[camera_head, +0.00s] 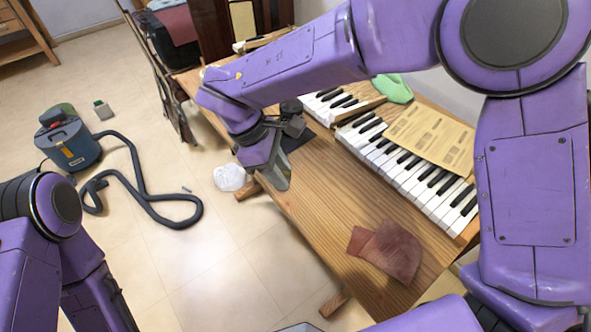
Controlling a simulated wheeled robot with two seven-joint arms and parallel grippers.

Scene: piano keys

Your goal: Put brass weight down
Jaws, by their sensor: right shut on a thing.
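My right gripper (277,178) points down over the left edge of the wooden table, beyond the middle of its length. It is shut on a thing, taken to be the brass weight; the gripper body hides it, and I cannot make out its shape. I cannot tell how high the fingertips are above the table. The wooden table (315,205) has a bare strip to the right of the gripper. My left arm shows at the lower left, but its gripper is outside the view.
Piano keys (400,172) lie along the table's right side, with a printed sheet (432,138) over some. Reddish-brown cloth pieces (390,252) lie near the front. A green object (394,88) is at the back. A vacuum cleaner (72,143) with a hose and a white bag (229,177) are on the floor.

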